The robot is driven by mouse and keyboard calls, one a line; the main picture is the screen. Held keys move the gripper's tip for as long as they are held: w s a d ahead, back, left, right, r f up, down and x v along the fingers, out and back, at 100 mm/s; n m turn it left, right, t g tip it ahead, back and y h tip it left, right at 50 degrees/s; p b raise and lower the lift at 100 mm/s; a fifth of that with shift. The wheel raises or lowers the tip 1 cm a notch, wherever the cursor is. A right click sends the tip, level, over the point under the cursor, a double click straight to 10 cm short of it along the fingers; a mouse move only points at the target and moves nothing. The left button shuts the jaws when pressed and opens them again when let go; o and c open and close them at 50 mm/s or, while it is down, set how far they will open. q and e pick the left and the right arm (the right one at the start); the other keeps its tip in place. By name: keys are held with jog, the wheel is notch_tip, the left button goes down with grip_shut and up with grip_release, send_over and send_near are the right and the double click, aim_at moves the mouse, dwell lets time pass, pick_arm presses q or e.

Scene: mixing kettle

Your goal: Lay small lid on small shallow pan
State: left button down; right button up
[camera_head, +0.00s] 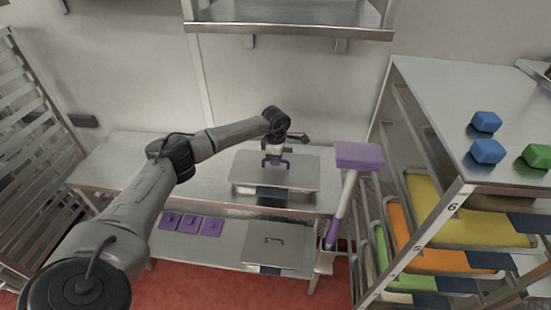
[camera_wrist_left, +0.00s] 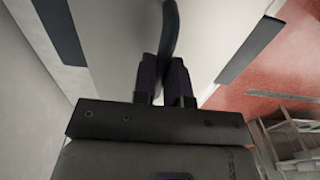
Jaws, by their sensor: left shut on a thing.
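My left gripper (camera_head: 275,161) is shut on the dark handle of a flat grey lid (camera_head: 301,174), above the steel table. The wrist view shows the handle (camera_wrist_left: 170,30) between the fingers (camera_wrist_left: 166,82), with the lid's pale surface (camera_wrist_left: 215,25) behind it. The lid looks roughly level. A shallow pan lies beneath it, mostly hidden; its dark blue front label (camera_head: 270,192) shows below the lid's front edge. I cannot tell whether lid and pan touch. My right gripper is not in view.
The steel table (camera_head: 125,160) is clear to the left. Its lower shelf holds purple cards (camera_head: 190,223) and another lidded pan (camera_head: 255,250). A purple-headed tool (camera_head: 358,156) stands at the table's right end, beside a rack of coloured trays (camera_head: 418,255).

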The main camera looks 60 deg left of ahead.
pick_arm(q)
jog(key=c, duration=0.6)
grip_release()
jog(key=shift+r, duration=0.15)
jog(key=shift+r, duration=0.15)
jog(key=shift+r+p, duration=2)
jog(key=shift+r, duration=0.1)
jog(key=shift+r+p, duration=0.95)
jog(key=shift+r, duration=0.25)
